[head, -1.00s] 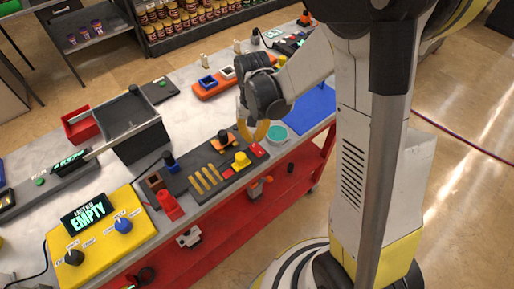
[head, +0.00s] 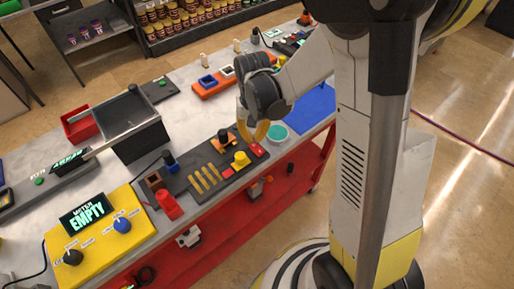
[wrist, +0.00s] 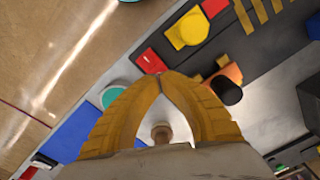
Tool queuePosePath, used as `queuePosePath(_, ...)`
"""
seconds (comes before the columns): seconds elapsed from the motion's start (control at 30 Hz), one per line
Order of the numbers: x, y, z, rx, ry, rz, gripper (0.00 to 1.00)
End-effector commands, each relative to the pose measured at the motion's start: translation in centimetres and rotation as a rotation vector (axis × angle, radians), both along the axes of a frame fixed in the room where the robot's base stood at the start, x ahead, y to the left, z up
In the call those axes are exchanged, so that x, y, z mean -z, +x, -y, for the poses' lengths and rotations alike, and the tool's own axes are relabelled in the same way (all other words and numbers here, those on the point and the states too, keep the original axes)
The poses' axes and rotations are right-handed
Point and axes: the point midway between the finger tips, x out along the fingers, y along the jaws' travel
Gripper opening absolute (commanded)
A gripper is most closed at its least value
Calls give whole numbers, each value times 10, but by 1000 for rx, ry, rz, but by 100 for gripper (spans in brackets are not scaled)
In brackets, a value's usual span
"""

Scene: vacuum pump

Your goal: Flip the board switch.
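The dark board (head: 207,187) lies along the table's front edge, with yellow strips, a yellow round knob (head: 241,159), red pieces and an orange piece with a black knob (head: 222,137). A red block (head: 258,151) sits at its right end. My gripper (head: 253,141) is just above this end. In the wrist view, the yellow fingers (wrist: 163,78) meet at their tips, close to the red block (wrist: 151,61). The orange piece (wrist: 233,75) is right of the fingers there. A small tan round thing (wrist: 161,133) shows between the fingers; I cannot tell what it is. Which part is the switch is unclear.
A teal disc (head: 277,133) and a blue mat (head: 309,108) lie right of my gripper. A red bottle-like piece (head: 168,204) and a yellow meter box (head: 92,262) stand left along the front edge. A black bin (head: 136,140) stands behind.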

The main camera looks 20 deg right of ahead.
Motion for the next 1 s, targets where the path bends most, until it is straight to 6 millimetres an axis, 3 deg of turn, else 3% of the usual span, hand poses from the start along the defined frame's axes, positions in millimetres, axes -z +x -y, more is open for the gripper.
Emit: queuePosePath(1.0,16,0,0,0,0,0,0)
